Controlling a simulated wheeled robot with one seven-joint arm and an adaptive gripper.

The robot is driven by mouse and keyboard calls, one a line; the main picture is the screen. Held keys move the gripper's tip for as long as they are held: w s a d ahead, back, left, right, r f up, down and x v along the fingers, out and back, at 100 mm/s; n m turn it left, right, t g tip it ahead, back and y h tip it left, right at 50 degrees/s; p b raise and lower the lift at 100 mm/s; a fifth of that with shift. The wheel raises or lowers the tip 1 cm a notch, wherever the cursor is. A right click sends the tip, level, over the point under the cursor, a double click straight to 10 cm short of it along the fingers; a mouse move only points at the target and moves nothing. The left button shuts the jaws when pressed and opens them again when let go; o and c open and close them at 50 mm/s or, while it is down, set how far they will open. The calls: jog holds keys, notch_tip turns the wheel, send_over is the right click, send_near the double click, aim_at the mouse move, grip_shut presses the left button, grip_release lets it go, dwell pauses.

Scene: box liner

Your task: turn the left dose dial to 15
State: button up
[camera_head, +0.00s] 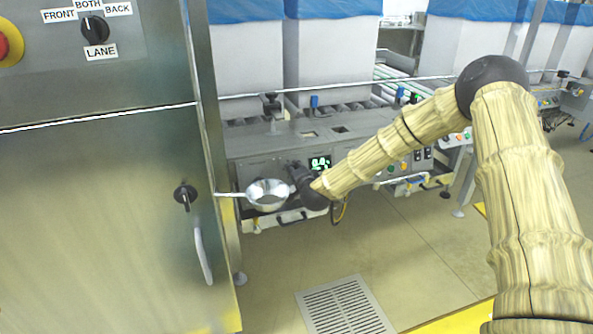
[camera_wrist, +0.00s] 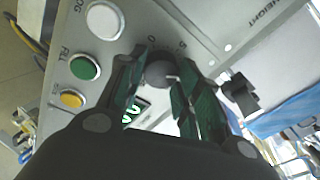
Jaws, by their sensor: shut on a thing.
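In the wrist view a round dark grey dial (camera_wrist: 159,72) sits on the grey panel, with the printed figures 0 and 5 beside it. A short pale mark shows at its edge; the number it points to cannot be read. My gripper (camera_wrist: 161,66) has its two green fingers on either side of this dial and is shut on it. In the head view my gripper (camera_head: 299,174) is at the front of the machine panel (camera_head: 262,167), left of a green lit display (camera_head: 320,163); it hides the dial. The display also shows in the wrist view (camera_wrist: 132,111), digits unclear.
White (camera_wrist: 104,20), green (camera_wrist: 85,67) and yellow (camera_wrist: 72,98) buttons lie left of the gripper. A steel cabinet (camera_head: 95,220) stands at left.

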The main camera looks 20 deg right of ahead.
jog(key=m, duration=0.7)
jog(key=shift+d+f+g+h, duration=0.1)
jog(key=shift+f+g+h, duration=0.05)
jog(key=shift+g+h, duration=0.15)
jog(key=m, duration=0.2)
jog(key=shift+m+b, duration=0.3)
jog(key=shift+b, duration=0.05)
jog(key=shift+m+g+b, duration=0.4)
jog(key=shift+m+b, duration=0.05)
jog(key=shift+m, duration=1.45)
jog(key=o, duration=1)
jog(key=shift+o, duration=0.2)
jog(key=shift+s, duration=0.1)
